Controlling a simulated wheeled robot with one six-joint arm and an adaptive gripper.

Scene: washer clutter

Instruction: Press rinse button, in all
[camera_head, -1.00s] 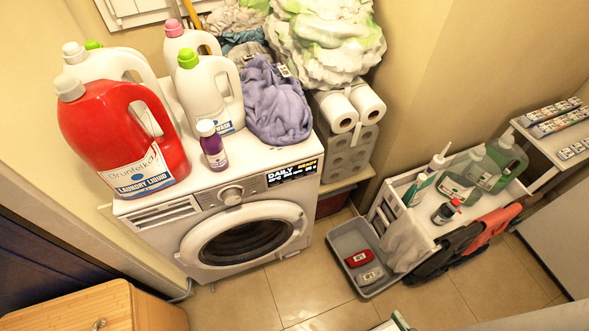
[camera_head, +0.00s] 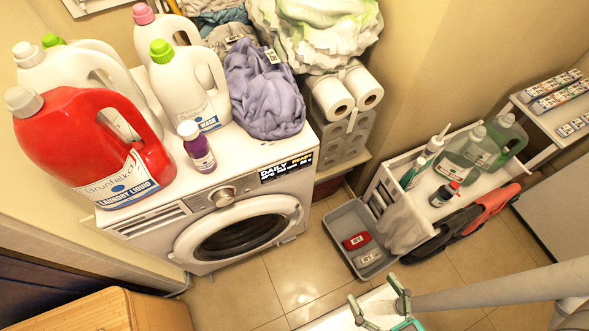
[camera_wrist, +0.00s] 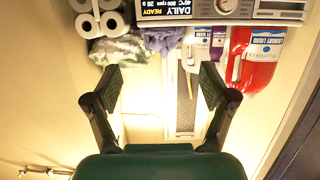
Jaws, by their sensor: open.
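The white washing machine (camera_head: 240,190) stands at the centre left in the head view. Its front panel has a silver dial (camera_head: 222,197) and a dark display (camera_head: 286,167) with white and yellow text reading DAILY. No button labelled rinse can be read. In the wrist view the display (camera_wrist: 177,8) and the panel show upside down at the top edge. My gripper (camera_head: 379,304) is at the bottom of the head view, to the right of and apart from the washer. In the wrist view my gripper (camera_wrist: 162,85) has its two fingers spread, with nothing between them.
A red detergent jug (camera_head: 80,130), a white jug (camera_head: 185,90), a purple bottle (camera_head: 197,150) and a purple cloth (camera_head: 262,95) crowd the washer top. A grey bin (camera_head: 350,225) and a white cart (camera_head: 440,205) stand at right.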

